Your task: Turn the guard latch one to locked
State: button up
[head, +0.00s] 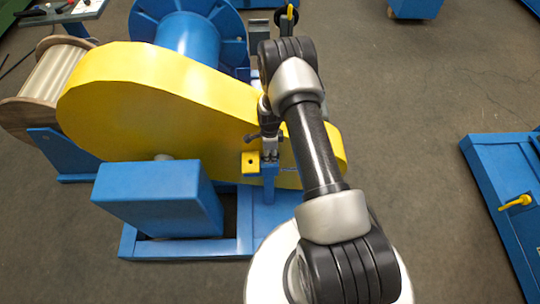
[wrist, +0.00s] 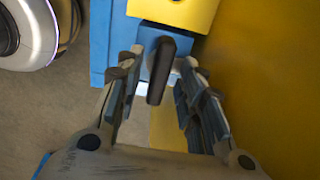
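The guard latch shows in the wrist view as a dark elongated handle (wrist: 159,78) on a blue block (wrist: 150,36), below a yellow tab (wrist: 180,10). The handle points down the picture, slightly tilted. My gripper (wrist: 160,62) is open, with one finger on each side of the handle. A gap shows on the left; whether the right finger touches it I cannot tell. In the head view my gripper (head: 269,150) is at the blue post (head: 269,186) beside the yellow tab (head: 250,162); the handle is not clearly visible there.
The large yellow chain guard (head: 150,100) stands right behind and beside my gripper. A blue motor box (head: 160,195) is at the front left. A blue drum (head: 187,35) and a wooden-flanged spool (head: 52,75) stand behind. A blue unit with a yellow handle (head: 515,202) is at right. Floor between is clear.

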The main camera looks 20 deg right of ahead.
jog(key=shift+f, duration=0.45)
grip_shut()
